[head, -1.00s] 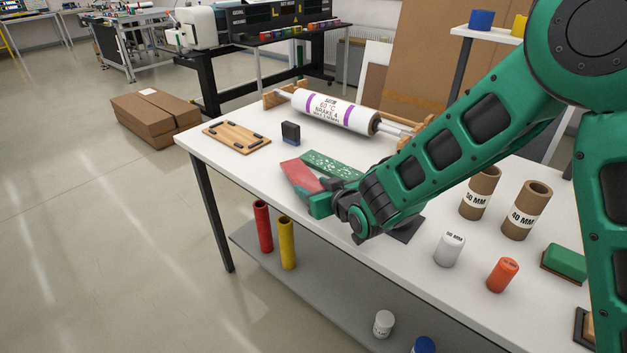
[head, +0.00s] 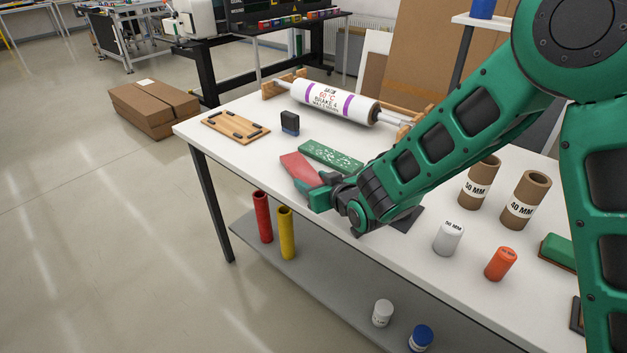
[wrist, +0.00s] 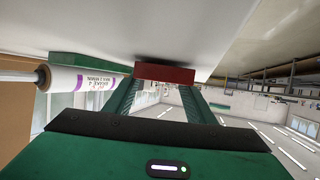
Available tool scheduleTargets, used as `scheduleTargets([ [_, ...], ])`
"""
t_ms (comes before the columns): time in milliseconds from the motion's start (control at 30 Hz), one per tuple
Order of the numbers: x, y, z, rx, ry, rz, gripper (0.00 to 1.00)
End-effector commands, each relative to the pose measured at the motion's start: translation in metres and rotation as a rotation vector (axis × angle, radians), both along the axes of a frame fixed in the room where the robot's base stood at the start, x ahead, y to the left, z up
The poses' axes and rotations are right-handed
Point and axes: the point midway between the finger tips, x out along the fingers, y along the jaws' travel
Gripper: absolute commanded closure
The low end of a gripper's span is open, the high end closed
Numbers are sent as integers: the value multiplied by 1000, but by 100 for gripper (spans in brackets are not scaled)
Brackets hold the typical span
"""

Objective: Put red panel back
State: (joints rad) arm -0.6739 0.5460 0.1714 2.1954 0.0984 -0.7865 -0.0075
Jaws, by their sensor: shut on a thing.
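The red panel (head: 301,168) is a flat, plain red piece held tilted at the end of my gripper (head: 318,188), over the left part of the white table. Its far end points up and left in the head view. My gripper is shut on it; the wrist view shows the red panel (wrist: 165,73) edge-on between the two green fingers. A green panel with white specks (head: 330,157) lies just behind it. A wooden board with black pads (head: 236,130) lies on the table's far left. I cannot tell whether the red panel touches the table.
A dark upright block (head: 290,122) stands between the board and the green panel. A white roll (head: 333,102) rests on a wooden stand behind. Cardboard tubes (head: 525,198), a white cylinder (head: 448,238) and an orange cylinder (head: 500,263) stand to the right.

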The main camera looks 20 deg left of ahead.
Motion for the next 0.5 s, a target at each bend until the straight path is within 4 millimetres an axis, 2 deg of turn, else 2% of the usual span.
scheduleTargets([
  [233,0,0,-4,0,0,0,78],
  [267,0,0,-5,0,0,0,48],
  [333,0,0,-4,0,0,0,31],
  [367,0,0,-4,0,0,0,28],
  [500,0,1,-4,0,0,1,28],
])
